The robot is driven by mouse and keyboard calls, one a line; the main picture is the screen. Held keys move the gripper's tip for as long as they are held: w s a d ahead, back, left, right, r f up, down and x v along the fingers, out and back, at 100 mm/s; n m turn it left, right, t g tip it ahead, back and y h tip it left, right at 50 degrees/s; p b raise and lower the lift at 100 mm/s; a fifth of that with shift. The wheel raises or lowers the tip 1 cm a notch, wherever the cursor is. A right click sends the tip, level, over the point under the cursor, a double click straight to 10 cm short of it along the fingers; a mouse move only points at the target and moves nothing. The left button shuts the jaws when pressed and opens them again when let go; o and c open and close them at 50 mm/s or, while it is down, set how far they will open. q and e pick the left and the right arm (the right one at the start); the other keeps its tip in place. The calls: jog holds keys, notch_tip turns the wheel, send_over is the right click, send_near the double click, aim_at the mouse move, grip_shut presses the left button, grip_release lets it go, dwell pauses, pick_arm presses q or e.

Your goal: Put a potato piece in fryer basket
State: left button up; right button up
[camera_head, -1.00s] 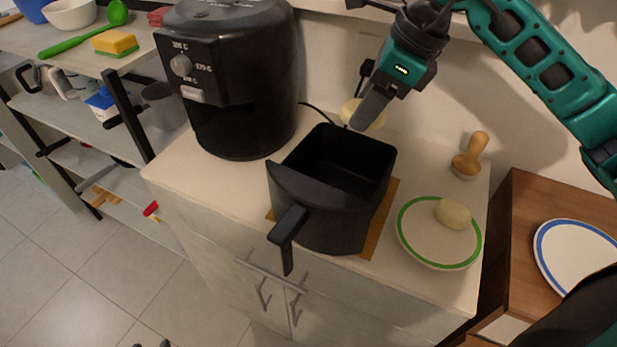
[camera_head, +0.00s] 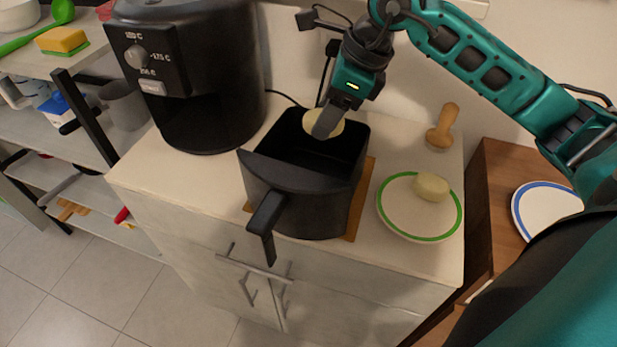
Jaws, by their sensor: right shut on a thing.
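My right gripper (camera_head: 328,124) is shut on a pale yellow potato piece (camera_head: 312,121) and holds it over the back part of the black fryer basket (camera_head: 290,205). The gripper's fingers hide part of the piece. The basket stands on the counter with its handle (camera_head: 265,222) toward the front, and its visible inside looks empty. Another potato piece (camera_head: 432,186) lies on a white plate with a green rim (camera_head: 409,232) to the right of the basket. My left gripper is not in view.
The black air fryer body (camera_head: 205,85) stands left of the basket on the counter. A wooden-handled tool (camera_head: 442,127) stands at the back right. A blue-rimmed plate (camera_head: 548,208) lies on the wooden surface at right. A shelf with a sponge (camera_head: 62,41) is at left.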

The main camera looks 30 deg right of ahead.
jog(key=o, duration=1.1)
jog(key=v, duration=1.3)
jog(key=shift+a+f, duration=0.1)
